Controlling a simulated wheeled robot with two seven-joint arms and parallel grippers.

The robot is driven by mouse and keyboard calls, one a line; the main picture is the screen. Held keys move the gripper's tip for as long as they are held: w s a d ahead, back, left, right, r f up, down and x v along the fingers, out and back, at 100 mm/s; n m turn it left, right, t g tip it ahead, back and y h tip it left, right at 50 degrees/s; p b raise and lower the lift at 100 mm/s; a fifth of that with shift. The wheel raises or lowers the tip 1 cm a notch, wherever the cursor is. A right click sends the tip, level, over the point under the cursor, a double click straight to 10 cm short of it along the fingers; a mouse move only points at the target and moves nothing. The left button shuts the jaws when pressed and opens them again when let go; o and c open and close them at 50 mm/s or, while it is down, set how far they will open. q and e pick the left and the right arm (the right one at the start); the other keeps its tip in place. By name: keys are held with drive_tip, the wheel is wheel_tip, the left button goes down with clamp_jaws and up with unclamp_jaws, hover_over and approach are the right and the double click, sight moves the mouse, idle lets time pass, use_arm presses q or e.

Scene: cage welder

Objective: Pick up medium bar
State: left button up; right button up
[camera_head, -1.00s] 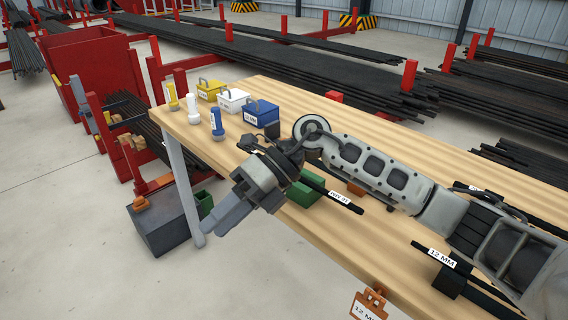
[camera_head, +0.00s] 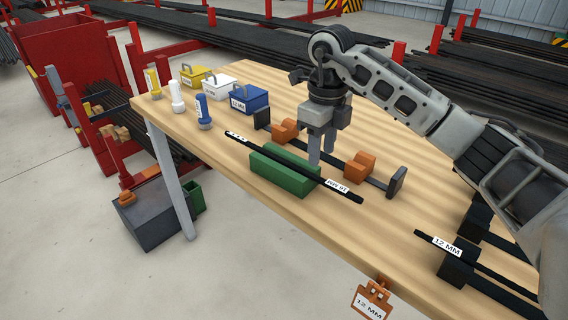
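A thin black bar (camera_head: 292,167) with a white label at each end lies across a green block (camera_head: 262,173) on the wooden table. Its right label looks upside down and is hard to read. Another thin black bar (camera_head: 484,268), labelled 12 MM, rests on dark blocks at the right. I cannot tell which one is the medium bar. My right gripper (camera_head: 321,155) points down behind the bar on the green block. Its two fingers look slightly apart, with nothing between them. My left gripper is out of view.
A dark bar with orange blocks (camera_head: 360,168) and dark end plates lies behind the green block. Yellow, white and blue boxes (camera_head: 249,99) and flashlights (camera_head: 202,111) stand at the far left. An orange 12 MM tag (camera_head: 373,298) hangs at the front edge.

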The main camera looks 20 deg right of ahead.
sight(318, 177)
drive_tip(key=shift+w+f+p, duration=0.1)
drive_tip(key=shift+f+p, duration=0.4)
drive_tip(key=shift+f, duration=2.65)
clamp_jaws()
drive_tip(key=shift+r, duration=0.15)
